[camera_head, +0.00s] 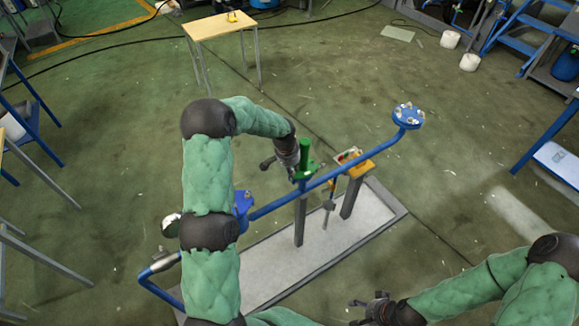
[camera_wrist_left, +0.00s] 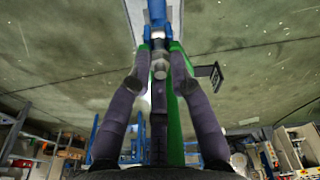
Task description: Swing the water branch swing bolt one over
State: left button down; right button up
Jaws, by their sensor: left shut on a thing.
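A blue pipe (camera_head: 340,171) runs across the scene, with a green upright fitting (camera_head: 304,162) near its middle. My left gripper (camera_head: 287,160) is beside this green fitting in the head view, seen from behind. In the left wrist view my left gripper (camera_wrist_left: 160,62) has its two fingers closed in around a grey swing bolt (camera_wrist_left: 160,73) with a metal nut. The blue pipe (camera_wrist_left: 156,14) and the green fitting (camera_wrist_left: 178,110) are just behind the bolt. The fingertips' exact contact is small and partly hidden. My right gripper (camera_head: 368,306) is at the lower right, away from the pipe.
A blue flange with several bolts (camera_head: 408,115) is at the pipe's right end. Another blue flange (camera_head: 243,203) is partly behind my left arm. Grey posts (camera_head: 300,222) stand on a pale base plate (camera_head: 263,283). A yellow table (camera_head: 215,26) stands behind; open floor lies between.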

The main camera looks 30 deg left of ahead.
pick_arm(q)
jog(key=shift+w+r, duration=0.1)
jog(key=shift+w, duration=0.1)
jog(key=c, duration=1.4)
grip_release()
jog(key=shift+o, duration=0.2)
notch_tip(320, 180, up, 12)
jog(key=s, duration=0.2)
jog(key=shift+a, duration=0.3)
jog(key=shift+f, duration=0.2)
